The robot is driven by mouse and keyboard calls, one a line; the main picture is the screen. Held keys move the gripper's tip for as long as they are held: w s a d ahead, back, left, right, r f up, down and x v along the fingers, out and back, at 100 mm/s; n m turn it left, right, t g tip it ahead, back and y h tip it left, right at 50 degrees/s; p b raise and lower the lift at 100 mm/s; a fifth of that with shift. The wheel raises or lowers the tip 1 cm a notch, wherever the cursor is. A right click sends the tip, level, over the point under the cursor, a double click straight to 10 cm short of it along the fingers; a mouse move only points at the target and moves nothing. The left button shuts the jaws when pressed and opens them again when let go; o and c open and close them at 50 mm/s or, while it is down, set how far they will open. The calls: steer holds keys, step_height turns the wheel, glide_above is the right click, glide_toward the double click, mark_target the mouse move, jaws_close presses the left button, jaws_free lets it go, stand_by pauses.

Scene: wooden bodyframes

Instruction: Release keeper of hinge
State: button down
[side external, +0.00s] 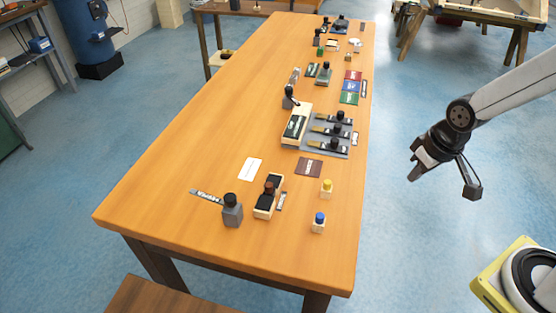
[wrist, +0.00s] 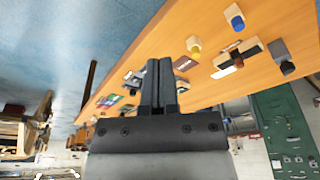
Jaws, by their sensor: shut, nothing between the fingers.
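A grey block with a black knob (side external: 232,210) stands at the table's near left, touching or very close to a dark strip that reads KEEPER (side external: 207,196). To its right is a pale wooden block with black parts and a reddish-brown knob (side external: 268,195). I cannot tell which part is the hinge. In the wrist view the wooden block (wrist: 238,57) and grey block (wrist: 286,67) show at upper right. My gripper (wrist: 160,65) is shut and empty. It hangs off the table's right side, well away from these parts.
The long wooden table (side external: 200,160) also carries a yellow-topped bottle-like piece (side external: 326,188), a blue-topped one (side external: 319,222), a brown plate (side external: 309,166), a white card (side external: 250,169) and a grey base with several black clamps (side external: 330,135). The table's front left is clear. A yellow-edged machine (side external: 500,275) is at lower right.

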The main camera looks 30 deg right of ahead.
steer(key=w+a+f+n+g+y, duration=0.1)
steer(key=w+a+n, duration=0.1)
steer(key=w+a, duration=0.5)
steer(key=w+a+f+n+y, duration=0.1)
steer(key=w+a+n+y, duration=0.15)
steer(key=w, duration=0.75)
steer(key=w+a+n+g+y, duration=0.1)
steer(key=w+a, duration=0.5)
steer(key=w, duration=0.3)
steer(key=w+a+f+n+y, duration=0.3)
steer(key=w+a, duration=0.2)
steer(key=a, duration=0.4)
steer(key=shift+f, duration=0.15)
steer(key=shift+a+f, duration=0.1)
steer(key=shift+f, duration=0.05)
steer(key=x, duration=1)
steer(key=shift+s, duration=0.2)
steer(key=shift+s+a, duration=1.2)
steer(key=shift+a, duration=0.25)
